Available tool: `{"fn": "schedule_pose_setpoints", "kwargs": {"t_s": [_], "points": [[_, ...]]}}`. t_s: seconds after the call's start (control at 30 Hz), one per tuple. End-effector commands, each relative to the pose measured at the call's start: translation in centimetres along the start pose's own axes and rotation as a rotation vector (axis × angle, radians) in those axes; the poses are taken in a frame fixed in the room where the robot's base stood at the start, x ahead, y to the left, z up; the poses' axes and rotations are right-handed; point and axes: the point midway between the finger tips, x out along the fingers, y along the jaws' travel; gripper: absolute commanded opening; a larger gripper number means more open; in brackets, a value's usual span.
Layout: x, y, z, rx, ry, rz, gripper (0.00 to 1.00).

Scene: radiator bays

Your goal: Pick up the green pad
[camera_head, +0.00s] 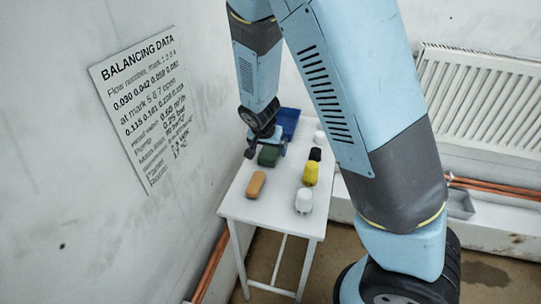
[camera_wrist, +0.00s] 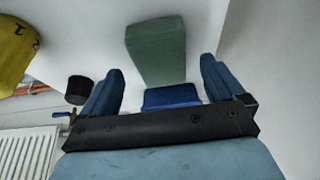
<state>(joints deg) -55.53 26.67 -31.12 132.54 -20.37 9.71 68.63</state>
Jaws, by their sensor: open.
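The green pad (camera_head: 268,156) lies on the white table (camera_head: 240,205), toward its back left. It also shows in the wrist view (camera_wrist: 157,52) as a green block, ahead of the jaws and between their lines. My gripper (camera_head: 265,142) is over the back of the table, close to the pad in the head view. In the wrist view my gripper (camera_wrist: 157,80) is open, with a blue finger on each side and nothing held between them. I cannot tell the exact gap between fingers and pad.
A blue tray (camera_head: 289,118) stands at the table's back. An orange block (camera_head: 256,184), a yellow object (camera_head: 311,174), a white object (camera_head: 304,201), a black object (camera_head: 315,154) and another white object (camera_head: 319,138) stand around the pad. A wall is left; a radiator (camera_head: 480,95) is right.

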Motion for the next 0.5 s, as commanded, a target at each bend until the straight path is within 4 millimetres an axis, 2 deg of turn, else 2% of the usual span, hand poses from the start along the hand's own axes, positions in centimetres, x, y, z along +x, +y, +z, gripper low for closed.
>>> {"fn": "schedule_pose_setpoints", "kwargs": {"t_s": [0.2, 0.5], "points": [[2.3, -0.1, 0.0, 0.000, 0.000, 0.001, 0.96], [2.8, -0.1, 0.0, 0.000, 0.000, -0.001, 0.96]]}}
